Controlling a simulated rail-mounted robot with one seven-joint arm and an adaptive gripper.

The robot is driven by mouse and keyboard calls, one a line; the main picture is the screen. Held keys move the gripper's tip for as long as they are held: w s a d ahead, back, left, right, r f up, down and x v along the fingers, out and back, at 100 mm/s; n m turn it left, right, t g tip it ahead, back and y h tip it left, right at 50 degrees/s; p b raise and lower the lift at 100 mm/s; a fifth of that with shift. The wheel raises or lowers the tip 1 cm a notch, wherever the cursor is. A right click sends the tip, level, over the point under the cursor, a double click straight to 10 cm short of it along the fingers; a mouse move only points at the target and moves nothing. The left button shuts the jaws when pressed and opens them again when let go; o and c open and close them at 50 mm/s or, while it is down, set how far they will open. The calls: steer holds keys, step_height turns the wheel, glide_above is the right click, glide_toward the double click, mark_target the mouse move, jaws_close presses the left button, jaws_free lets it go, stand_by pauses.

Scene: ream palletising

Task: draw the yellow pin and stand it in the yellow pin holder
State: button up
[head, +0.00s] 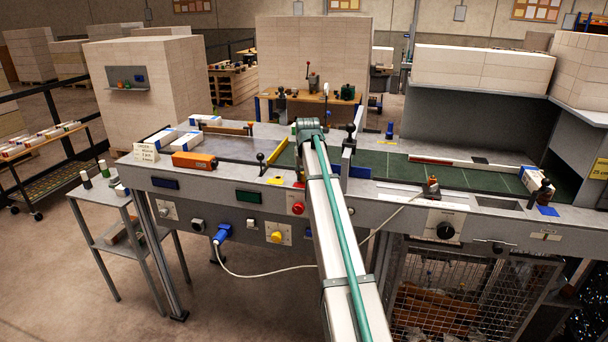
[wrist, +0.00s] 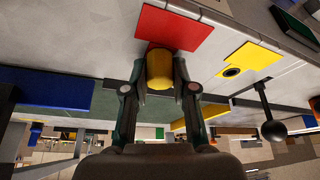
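The yellow pin (wrist: 160,70) is a short yellow cylinder seen nearly end-on in the wrist view. My gripper (wrist: 159,76) has a finger on either side of it, close against its sides. Behind the pin is a flat red plate (wrist: 172,28); I cannot tell whether the pin's far end is still in it. The yellow pin holder (wrist: 250,61) is a flat yellow plate with a dark round hole, to the right of the red plate. It also shows in the head view (head: 275,181), on the bench's front ledge. My arm hides the gripper and pin there.
A black ball-headed lever (wrist: 272,128) stands near the yellow holder in the wrist view. A blue block (wrist: 52,88) is at left. In the head view, an orange device (head: 194,161) and paper reams (head: 186,142) lie on the bench (head: 225,180) at left; a green belt (head: 390,164) runs right.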

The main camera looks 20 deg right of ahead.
jaws_close()
steer(key=shift+o, duration=0.9)
jaws_free()
jaws_close()
steer(key=shift+r, duration=0.2)
steer(key=shift+r+p, duration=1.25)
steer(key=shift+r, duration=1.35)
steer(key=shift+r+p, duration=0.9)
steer(key=shift+r, duration=1.1)
steer(key=shift+a, duration=0.1)
